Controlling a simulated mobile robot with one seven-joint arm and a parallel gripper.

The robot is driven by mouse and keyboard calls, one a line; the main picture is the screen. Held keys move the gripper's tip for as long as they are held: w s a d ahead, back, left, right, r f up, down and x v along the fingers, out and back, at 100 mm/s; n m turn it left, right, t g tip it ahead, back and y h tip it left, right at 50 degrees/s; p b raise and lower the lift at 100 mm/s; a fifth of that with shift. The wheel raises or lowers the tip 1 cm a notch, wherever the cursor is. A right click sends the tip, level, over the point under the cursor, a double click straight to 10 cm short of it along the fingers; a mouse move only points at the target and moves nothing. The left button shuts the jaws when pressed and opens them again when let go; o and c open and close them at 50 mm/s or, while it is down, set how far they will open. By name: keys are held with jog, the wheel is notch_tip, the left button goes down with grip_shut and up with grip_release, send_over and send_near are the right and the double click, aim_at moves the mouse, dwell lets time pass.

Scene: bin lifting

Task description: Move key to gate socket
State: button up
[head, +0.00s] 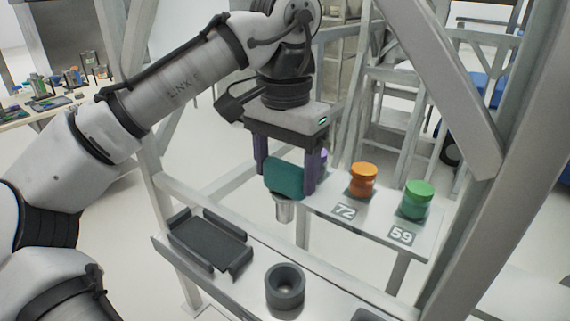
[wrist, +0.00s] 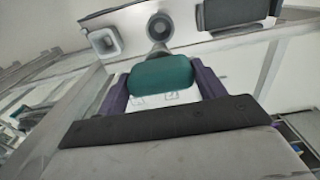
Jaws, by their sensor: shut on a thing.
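The key has a teal block-shaped handle (head: 285,178) and a grey metal shaft (head: 284,209) pointing down. My gripper (head: 285,176) is shut on the teal handle, with a purple finger on each side. In the wrist view the key (wrist: 161,76) sits between the fingers with its shaft pointing away. A dark round socket (head: 285,287) with an open hole stands on the grey ledge, below the key and apart from it.
A dark empty tray (head: 210,243) lies on the ledge (head: 255,262) left of the socket. An orange knob (head: 363,179) and a green knob (head: 416,199) stand on a shelf behind, labelled 72 and 59. A slanted frame beam (head: 440,85) rises at right.

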jog(key=shift+r+p, duration=2.55)
jog(key=shift+p, duration=0.25)
jog(key=shift+f, duration=0.2)
